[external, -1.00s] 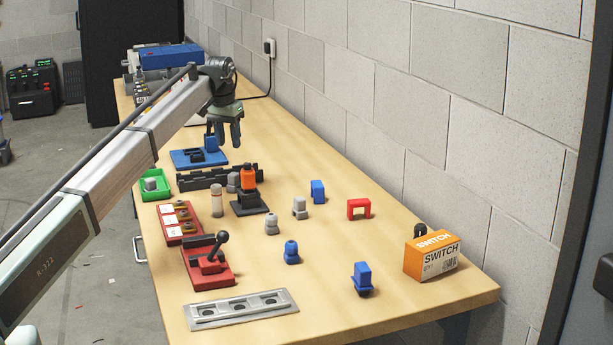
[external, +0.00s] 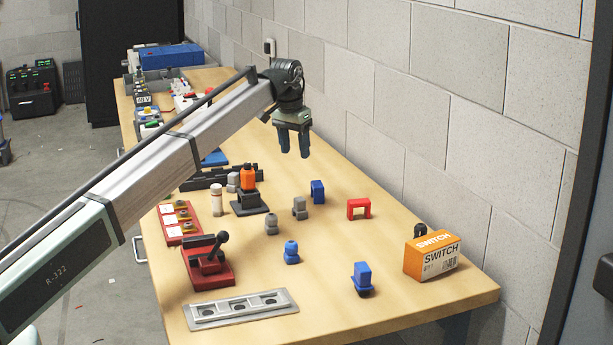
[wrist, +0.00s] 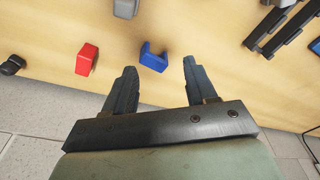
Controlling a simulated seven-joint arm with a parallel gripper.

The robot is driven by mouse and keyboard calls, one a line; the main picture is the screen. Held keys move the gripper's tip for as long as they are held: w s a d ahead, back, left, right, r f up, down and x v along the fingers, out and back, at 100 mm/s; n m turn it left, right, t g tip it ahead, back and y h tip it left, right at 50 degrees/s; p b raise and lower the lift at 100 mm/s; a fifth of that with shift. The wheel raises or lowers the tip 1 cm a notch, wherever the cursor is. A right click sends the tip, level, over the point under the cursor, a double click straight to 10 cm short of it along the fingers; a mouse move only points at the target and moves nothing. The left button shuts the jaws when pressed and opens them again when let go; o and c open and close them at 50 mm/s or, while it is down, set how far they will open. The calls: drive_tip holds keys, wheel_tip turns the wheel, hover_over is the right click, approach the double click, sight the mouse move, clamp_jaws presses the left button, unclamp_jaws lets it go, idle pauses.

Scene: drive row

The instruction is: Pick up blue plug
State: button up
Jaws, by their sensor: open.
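Three small loose blue pieces stand on the table, and I cannot tell for sure which is the plug. A blue notched block (external: 317,192) stands near the wall side; it also shows in the wrist view (wrist: 153,57), between and beyond my fingertips. A round-topped blue piece (external: 291,252) stands nearer the middle. A blue block on a darker round foot (external: 362,278) stands near the front right. My gripper (external: 294,156) is open and empty, pointing down above the table, a little up and left of the notched block. It also shows in the wrist view (wrist: 160,66).
A red bridge piece (external: 359,208) and a grey block (external: 300,208) flank the notched block. An orange switch box (external: 432,255) stands at the right. A red lever unit (external: 208,262) and a metal plate (external: 240,309) lie at front left. The block wall runs along the right side.

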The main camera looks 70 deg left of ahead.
drive_tip(key=w+d+m, duration=0.1)
drive_tip(key=w+d, duration=0.2)
drive_tip(key=d, duration=0.4)
drive_tip(key=w+d+m, duration=0.1)
drive_tip(key=w+d, duration=0.3)
drive_tip(key=d, duration=0.4)
drive_tip(key=w+d+r+m, duration=0.1)
drive_tip(key=w+d+m, duration=0.1)
drive_tip(key=d, duration=1.3)
drive_tip(key=n+g+h, duration=0.1)
drive_tip(key=n+g, duration=0.1)
drive_tip(key=n, duration=1.2)
hover_over(362, 264)
drive_tip(key=f, duration=0.2)
wheel_tip(362, 264, down, 13)
drive_tip(key=shift+f, duration=0.1)
drive_tip(key=c, duration=1)
